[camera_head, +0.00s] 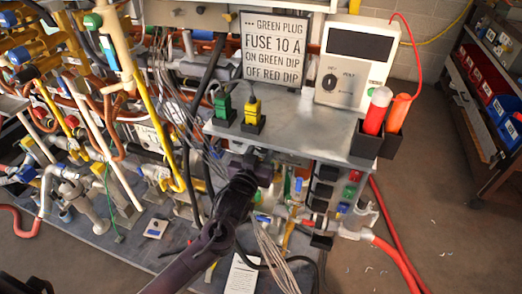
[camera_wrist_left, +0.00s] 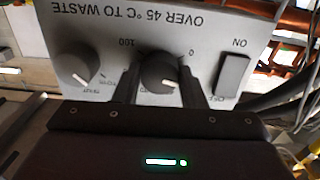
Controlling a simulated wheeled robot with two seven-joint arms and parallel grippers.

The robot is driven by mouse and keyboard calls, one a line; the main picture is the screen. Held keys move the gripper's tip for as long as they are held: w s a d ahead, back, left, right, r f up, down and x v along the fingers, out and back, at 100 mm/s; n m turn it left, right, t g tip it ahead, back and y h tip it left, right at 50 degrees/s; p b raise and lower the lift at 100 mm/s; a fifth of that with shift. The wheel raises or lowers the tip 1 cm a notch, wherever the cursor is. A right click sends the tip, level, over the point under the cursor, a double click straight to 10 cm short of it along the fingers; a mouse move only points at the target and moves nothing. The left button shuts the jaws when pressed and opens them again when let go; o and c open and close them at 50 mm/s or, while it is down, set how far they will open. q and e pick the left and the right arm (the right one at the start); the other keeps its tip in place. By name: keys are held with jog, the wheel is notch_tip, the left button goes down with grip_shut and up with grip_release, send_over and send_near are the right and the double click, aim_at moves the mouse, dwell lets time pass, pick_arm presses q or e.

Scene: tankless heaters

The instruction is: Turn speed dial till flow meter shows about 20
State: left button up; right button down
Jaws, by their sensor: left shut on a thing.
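The left wrist view shows a grey control panel (camera_wrist_left: 215,25) upside down. Its middle dial (camera_wrist_left: 162,72), dark with a white pointer mark, sits between the markings 0 and 100. My left gripper (camera_wrist_left: 160,84) has one finger on each side of this dial and is shut on it. In the head view my left gripper (camera_head: 258,166) is at the front edge of the grey shelf, and the dial cannot be made out there. I cannot make out a flow meter reading. My right gripper is not in view.
Another knob (camera_wrist_left: 76,68) and a rocker switch (camera_wrist_left: 234,75) flank the dial. A white box with a dark display (camera_head: 360,45), a text sign (camera_head: 275,50), and green (camera_head: 223,108) and yellow (camera_head: 252,112) plugs are on the shelf (camera_head: 300,133). Pipes and cables crowd the left.

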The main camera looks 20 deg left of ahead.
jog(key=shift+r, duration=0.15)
pick_arm(q)
jog(key=shift+m+p, duration=0.3)
jog(key=shift+p, duration=0.05)
jog(key=shift+r+m+p, duration=0.1)
jog(key=shift+m+p, duration=0.4)
jog(key=shift+m, duration=0.1)
jog(key=shift+m+p, duration=0.3)
jog(key=shift+m, duration=0.1)
jog(key=m+p, duration=0.1)
jog(key=m, duration=0.1)
jog(key=shift+m+p, duration=0.3)
jog(key=shift+p, duration=0.1)
jog(key=shift+m+p, duration=0.3)
jog(key=shift+m, duration=0.1)
jog(key=m+p, duration=0.3)
jog(key=m, duration=0.2)
jog(key=shift+m, duration=0.3)
jog(key=m+p, duration=0.2)
jog(key=m, duration=0.2)
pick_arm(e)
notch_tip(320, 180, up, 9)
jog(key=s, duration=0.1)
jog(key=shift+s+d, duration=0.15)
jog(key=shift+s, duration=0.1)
pick_arm(q)
jog(key=shift+m, duration=0.3)
